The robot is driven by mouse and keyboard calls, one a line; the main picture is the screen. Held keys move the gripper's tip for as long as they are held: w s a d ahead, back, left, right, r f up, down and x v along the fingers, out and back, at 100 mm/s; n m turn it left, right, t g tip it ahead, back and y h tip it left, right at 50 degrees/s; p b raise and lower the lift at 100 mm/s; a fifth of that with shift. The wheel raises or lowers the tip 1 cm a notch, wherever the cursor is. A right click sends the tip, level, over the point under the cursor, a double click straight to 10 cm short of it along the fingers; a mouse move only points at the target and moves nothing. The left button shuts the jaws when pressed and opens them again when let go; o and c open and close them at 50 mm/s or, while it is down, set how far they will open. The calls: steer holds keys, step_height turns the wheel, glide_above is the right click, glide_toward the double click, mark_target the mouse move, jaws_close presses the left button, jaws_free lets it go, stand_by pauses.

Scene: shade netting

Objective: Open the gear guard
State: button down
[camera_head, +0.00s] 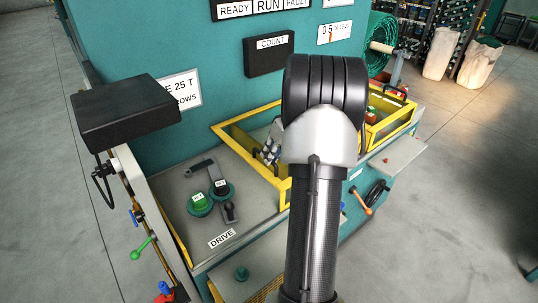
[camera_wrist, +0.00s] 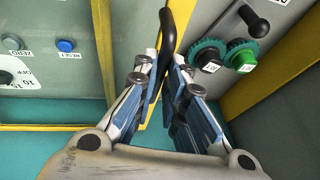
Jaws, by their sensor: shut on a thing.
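The gear guard is a yellow-edged frame (camera_head: 235,134) with a see-through panel on the machine's bench, partly hidden behind my arm in the head view. Yellow edging (camera_wrist: 103,45) also shows in the wrist view. My gripper (camera_wrist: 161,68) is shut on a black curved handle (camera_wrist: 167,28) that rises between the blue-padded fingers. The part of the handle between the fingers is hidden. In the head view my arm covers most of the gripper. I cannot tell from these views whether the guard is raised at all.
A black box (camera_head: 125,112) on a post stands at the left. A small shelf (camera_head: 392,160) and an orange-handled crank (camera_head: 361,201) are at the right.

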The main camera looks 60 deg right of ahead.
steer(key=c, duration=1.7)
jaws_free()
steer(key=shift+o, duration=0.2)
steer(key=v, duration=1.2)
